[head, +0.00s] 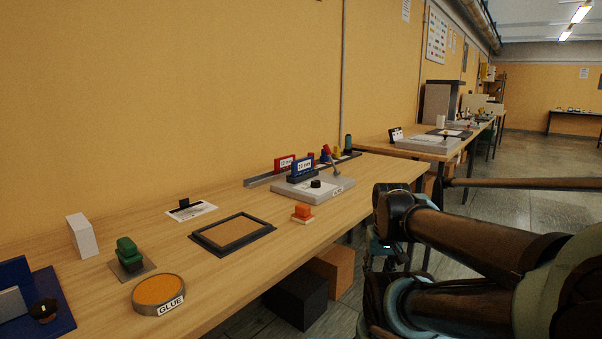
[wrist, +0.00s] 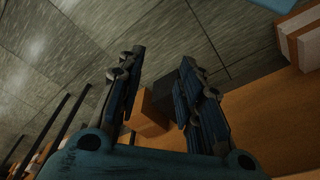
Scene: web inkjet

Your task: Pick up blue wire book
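A small upright blue block with a white label (head: 303,168), which looks like the blue wire book, stands at the grey device (head: 318,191) toward the far end of the near table. A similar red labelled block (head: 284,163) stands just behind it to the left. My gripper (wrist: 162,57) is open and empty in the wrist view, its two fingers spread above the grey floor. In the head view my arm is off the table's right side, well apart from the blue block. The blue block cannot be made out in the wrist view.
The near table (head: 225,280) also holds a dark-framed tray (head: 247,246), an orange block (head: 302,211), a glue pad (head: 158,290), a green block (head: 128,250) and a white block (head: 82,235). Black (head: 297,300) and brown (head: 333,268) boxes stand below. A wall runs behind.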

